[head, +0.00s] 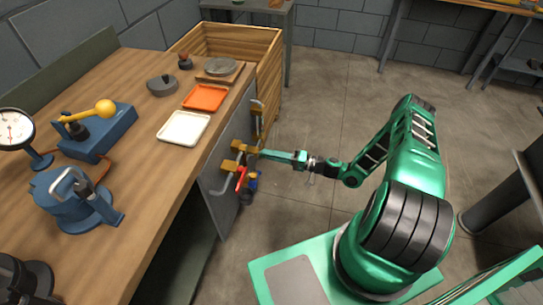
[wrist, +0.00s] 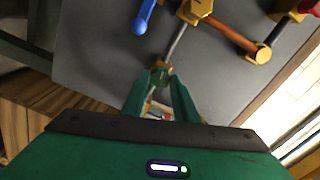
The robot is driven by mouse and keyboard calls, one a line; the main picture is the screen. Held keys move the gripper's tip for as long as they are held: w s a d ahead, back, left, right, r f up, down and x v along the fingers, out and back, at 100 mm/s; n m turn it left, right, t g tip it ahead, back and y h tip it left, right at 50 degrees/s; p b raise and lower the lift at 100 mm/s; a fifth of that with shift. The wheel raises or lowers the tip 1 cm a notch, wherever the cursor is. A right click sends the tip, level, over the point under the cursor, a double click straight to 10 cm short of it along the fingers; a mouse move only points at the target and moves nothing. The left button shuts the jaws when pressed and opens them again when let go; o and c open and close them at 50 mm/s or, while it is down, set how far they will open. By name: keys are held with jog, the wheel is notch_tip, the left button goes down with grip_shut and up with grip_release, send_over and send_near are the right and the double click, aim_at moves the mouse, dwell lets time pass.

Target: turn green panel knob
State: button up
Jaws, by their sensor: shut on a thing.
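The grey panel (head: 224,172) hangs at the bench's end and fills much of the wrist view (wrist: 100,45). My gripper (head: 264,153) reaches it from the right. In the wrist view, my gripper's two green fingers (wrist: 160,82) converge on a small dark green knob (wrist: 160,76) on a brass fitting. The fingers are shut on the knob, one on each side. In the head view the knob is hidden or too small to tell from the gripper. A blue lever (wrist: 143,17) and a red handle (wrist: 309,7) show farther up the panel in the wrist view.
Brass fittings and pipes (wrist: 235,35) stand out from the panel close to my fingers. The wooden bench (head: 150,180) carries a white tray (head: 184,128), an orange tray (head: 205,97) and blue devices. A wooden crate (head: 262,40) stands behind.

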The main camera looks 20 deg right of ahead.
jog(key=o, duration=0.9)
jog(key=shift+s+a+f, duration=0.15)
jog(key=shift+s+f, duration=0.05)
jog(key=shift+f, duration=0.05)
jog(key=shift+o, duration=0.8)
jog(key=shift+w+r, duration=0.1)
jog(key=v, duration=1)
jog(key=shift+d, duration=0.4)
